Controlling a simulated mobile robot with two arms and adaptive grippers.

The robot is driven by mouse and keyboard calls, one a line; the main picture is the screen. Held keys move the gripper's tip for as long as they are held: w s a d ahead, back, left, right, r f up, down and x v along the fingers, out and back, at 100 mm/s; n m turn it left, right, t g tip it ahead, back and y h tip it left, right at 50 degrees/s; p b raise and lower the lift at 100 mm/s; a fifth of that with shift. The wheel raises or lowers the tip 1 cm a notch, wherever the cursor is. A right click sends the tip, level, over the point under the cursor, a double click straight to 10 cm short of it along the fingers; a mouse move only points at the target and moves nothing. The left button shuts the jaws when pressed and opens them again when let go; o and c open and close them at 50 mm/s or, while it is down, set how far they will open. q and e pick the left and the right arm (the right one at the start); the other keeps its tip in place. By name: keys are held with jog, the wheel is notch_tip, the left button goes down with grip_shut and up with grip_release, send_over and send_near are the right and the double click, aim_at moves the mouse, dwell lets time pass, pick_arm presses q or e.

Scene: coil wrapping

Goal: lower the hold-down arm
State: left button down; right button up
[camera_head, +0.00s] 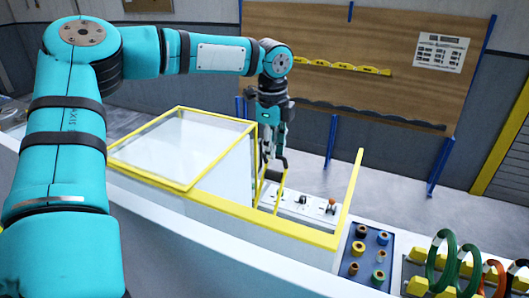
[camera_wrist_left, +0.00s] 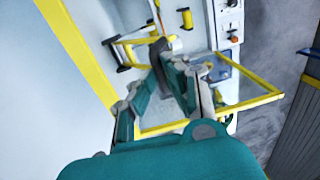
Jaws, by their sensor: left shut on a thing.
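The hold-down arm appears to be the slim yellow bar (camera_head: 283,180) with dark parts inside the yellow-edged machine. It also shows as a yellow frame (camera_wrist_left: 126,39) in the left wrist view. My left gripper (camera_head: 273,151) points down from above into the machine, behind the clear guard. In the left wrist view its fingers (camera_wrist_left: 160,62) close around a dark grip at the end of this yellow frame. The fingers partly hide the grip. My right gripper is not in view.
A clear guard with a yellow frame (camera_head: 182,108) stands left of the gripper. A white control panel (camera_head: 290,206) with knobs lies below right. A blue tray (camera_head: 346,268) of small spools and several coloured rings (camera_head: 441,262) are at the lower right.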

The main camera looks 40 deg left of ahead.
pick_arm(q)
jog(key=c, duration=2.1)
grip_release()
jog(key=shift+w+a+f, duration=0.1)
jog(key=shift+w+f, duration=0.15)
jog(key=shift+w, duration=0.25)
jog(key=shift+w+a+f, duration=0.1)
jog(key=shift+w+f, duration=0.15)
jog(key=shift+w, duration=0.2)
jog(key=o, duration=0.7)
jog(key=shift+s, duration=0.1)
jog(key=shift+s+r, duration=0.1)
jog(key=shift+s+d+r, duration=0.1)
jog(key=shift+s+r, duration=0.1)
jog(key=shift+r, duration=2.8)
jog(key=shift+s+r, duration=0.15)
jog(key=shift+r, duration=2.85)
